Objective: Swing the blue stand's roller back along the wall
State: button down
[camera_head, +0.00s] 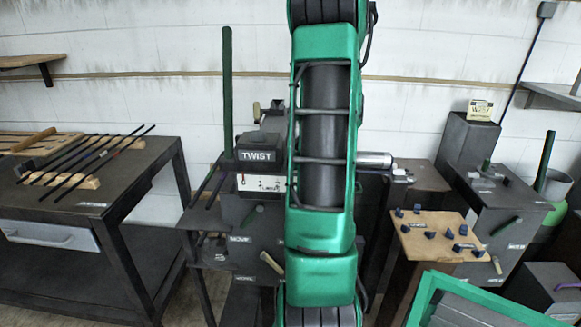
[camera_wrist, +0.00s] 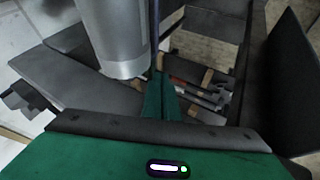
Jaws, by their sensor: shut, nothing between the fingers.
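No stand that is plainly blue shows, and I cannot pick out its roller with certainty. In the head view a shiny metal cylinder (camera_head: 375,160) sticks out to the right from behind my green arm, which hides the middle of the scene. In the wrist view a large grey cylinder (camera_wrist: 113,35) stands close, at the upper left of my gripper (camera_wrist: 160,82). I cannot tell whether the two cylinders are the same thing. My gripper's green fingers are shut and empty. In the head view my gripper is hidden.
A dark bench (camera_head: 95,215) with several thin rods stands at the left. A machine marked TWIST (camera_head: 256,155) is just left of my arm. A wooden board (camera_head: 432,240) with blue pegs and dark cabinets (camera_head: 500,205) stand at the right. The white wall is behind.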

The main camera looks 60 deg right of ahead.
jog(key=s+a+r, duration=0.5)
jog(key=s+r, duration=0.2)
jog(key=shift+s+r, duration=0.2)
jog(key=shift+r, duration=0.2)
jog(key=shift+s, duration=0.1)
